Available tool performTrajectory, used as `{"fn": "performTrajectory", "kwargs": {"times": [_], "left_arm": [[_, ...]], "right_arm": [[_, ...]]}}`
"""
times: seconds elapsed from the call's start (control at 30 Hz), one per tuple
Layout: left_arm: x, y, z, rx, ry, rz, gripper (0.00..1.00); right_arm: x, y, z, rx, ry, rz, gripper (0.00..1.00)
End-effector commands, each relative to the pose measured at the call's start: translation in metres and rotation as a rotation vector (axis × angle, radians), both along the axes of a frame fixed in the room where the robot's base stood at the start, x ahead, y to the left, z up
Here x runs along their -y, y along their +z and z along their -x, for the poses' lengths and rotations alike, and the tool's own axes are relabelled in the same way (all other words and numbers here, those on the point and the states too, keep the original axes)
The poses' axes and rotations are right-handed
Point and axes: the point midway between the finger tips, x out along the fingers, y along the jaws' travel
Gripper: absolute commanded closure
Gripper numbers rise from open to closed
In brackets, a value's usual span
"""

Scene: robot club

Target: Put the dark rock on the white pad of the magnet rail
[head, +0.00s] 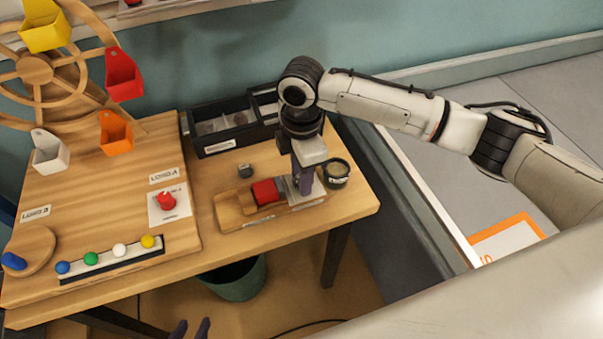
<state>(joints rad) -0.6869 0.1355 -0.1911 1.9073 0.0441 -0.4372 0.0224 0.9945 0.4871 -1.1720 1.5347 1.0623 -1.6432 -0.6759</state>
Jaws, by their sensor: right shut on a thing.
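The magnet rail (236,215) is a wooden base near the table's front edge, with a red block (265,191) and a pale metallic part on it. My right gripper (305,187) points down at the rail's right end, just right of the red block. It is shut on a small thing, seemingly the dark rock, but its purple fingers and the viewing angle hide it. The white pad is mostly hidden beside the fingers. My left gripper (191,329) is at the bottom edge, its purple fingertips apart, empty, away from the table.
A small dark grey lump (245,170) lies on the table behind the rail. A round black cup (337,173) stands close right of my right gripper. A black compartment tray (222,125) is behind. A wooden board (110,200) with a wheel and coloured knobs fills the left.

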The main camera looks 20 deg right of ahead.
Motion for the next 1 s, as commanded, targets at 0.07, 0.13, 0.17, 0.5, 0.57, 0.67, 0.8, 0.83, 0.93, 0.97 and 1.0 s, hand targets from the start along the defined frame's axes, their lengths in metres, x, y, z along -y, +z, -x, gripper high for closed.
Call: {"fn": "performTrajectory", "kwargs": {"times": [0.07,0.13,0.17,0.5,0.57,0.67,0.8,0.83,0.93,0.97,1.0], "left_arm": [[0.0,0.0,0.0,0.0,0.0,0.0,0.69],[0.0,0.001,0.0,0.0,-0.001,0.001,0.69],[0.0,0.001,0.0,0.0,-0.001,0.001,0.69],[0.0,0.002,0.0,0.002,-0.001,0.001,0.69],[0.0,0.002,0.0,0.002,-0.001,0.001,0.69],[0.0,0.0,0.0,0.003,0.0,0.001,0.69],[0.0,0.002,0.0,0.003,0.0,0.001,0.69],[0.0,0.002,0.0,0.003,0.0,0.001,0.69],[0.0,0.002,-0.001,0.003,0.0,0.001,0.69],[0.0,0.002,-0.001,0.003,0.0,0.0,0.69],[0.0,0.002,-0.001,0.004,0.0,0.0,0.69]], "right_arm": [[0.0,0.001,0.0,0.001,0.0,-0.001,0.99],[0.0,0.0,0.0,0.0,0.0,-0.001,0.99],[0.0,-0.001,0.0,0.0,0.0,-0.001,0.99],[0.0,-0.002,0.0,0.0,0.0,0.0,0.51],[0.0,-0.002,0.0,0.0,0.0,0.0,0.51],[0.0,0.001,-0.001,0.002,0.0,0.0,0.51],[0.0,0.018,-0.001,0.004,0.0,-0.001,0.51],[-0.001,0.024,-0.001,0.004,0.001,-0.002,0.51],[0.0,0.046,-0.002,0.005,-0.001,-0.001,0.51],[-0.001,0.053,-0.001,0.006,0.0,-0.002,0.51],[-0.001,0.062,-0.001,0.004,0.0,-0.002,0.51]]}}
